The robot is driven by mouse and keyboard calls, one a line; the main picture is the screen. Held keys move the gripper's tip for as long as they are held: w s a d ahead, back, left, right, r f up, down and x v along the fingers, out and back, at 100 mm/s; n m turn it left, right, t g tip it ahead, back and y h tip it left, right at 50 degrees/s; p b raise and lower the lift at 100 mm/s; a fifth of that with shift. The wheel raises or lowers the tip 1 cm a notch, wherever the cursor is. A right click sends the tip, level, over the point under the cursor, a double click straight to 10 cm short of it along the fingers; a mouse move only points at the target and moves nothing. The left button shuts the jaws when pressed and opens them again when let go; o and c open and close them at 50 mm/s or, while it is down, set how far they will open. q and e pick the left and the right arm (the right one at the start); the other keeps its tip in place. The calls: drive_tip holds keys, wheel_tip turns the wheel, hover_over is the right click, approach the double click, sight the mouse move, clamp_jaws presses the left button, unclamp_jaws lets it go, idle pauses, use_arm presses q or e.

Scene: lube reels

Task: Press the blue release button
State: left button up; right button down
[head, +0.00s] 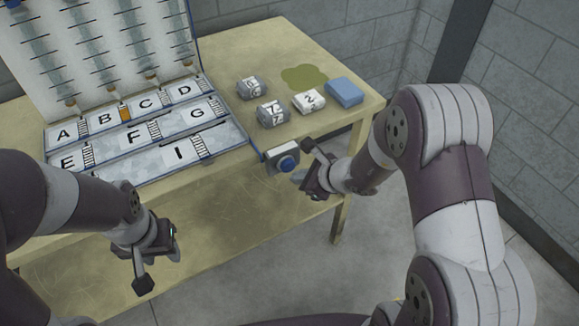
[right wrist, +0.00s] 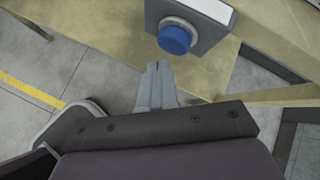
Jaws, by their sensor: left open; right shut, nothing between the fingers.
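The blue release button (head: 287,163) sits on a grey box (head: 277,154) at the front edge of the table, beside the lettered panel. In the right wrist view the blue button (right wrist: 174,39) protrudes from its grey box (right wrist: 205,22), just beyond the fingertips. My right gripper (head: 300,178) is shut and empty, close to the button on its right side; in the right wrist view its fingers (right wrist: 158,68) point toward the button with a small gap showing. My left gripper (head: 150,262) is open and empty, low in front of the table, away from the button.
A lettered panel (head: 130,138) with an upright gauge board (head: 95,45) fills the table's left. Numbered grey blocks (head: 272,113), a white block (head: 308,101) and a blue block (head: 345,92) lie on the table (head: 290,45). Open floor lies in front at right.

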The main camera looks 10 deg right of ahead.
drive_tip(key=shift+w+a, duration=0.15)
drive_tip(key=shift+w, duration=0.25)
drive_tip(key=shift+w+a, duration=0.15)
drive_tip(key=shift+w, duration=0.3)
idle(0.8)
drive_tip(key=shift+b, duration=0.3)
drive_tip(key=shift+s+d+b, duration=0.25)
drive_tip(key=shift+s+b, duration=0.05)
drive_tip(key=shift+s, duration=0.55)
drive_tip(key=shift+s+d+b, duration=0.15)
drive_tip(key=shift+s+d, duration=0.15)
drive_tip(key=shift+s, duration=0.5)
drive_tip(key=shift+s+d+b, duration=0.2)
drive_tip(key=shift+s+d, duration=0.1)
drive_tip(key=shift+s, duration=0.45)
drive_tip(key=shift+s+d+b, duration=0.15)
drive_tip(key=shift+s+d, duration=0.15)
drive_tip(key=shift+s, duration=0.5)
idle(2.8)
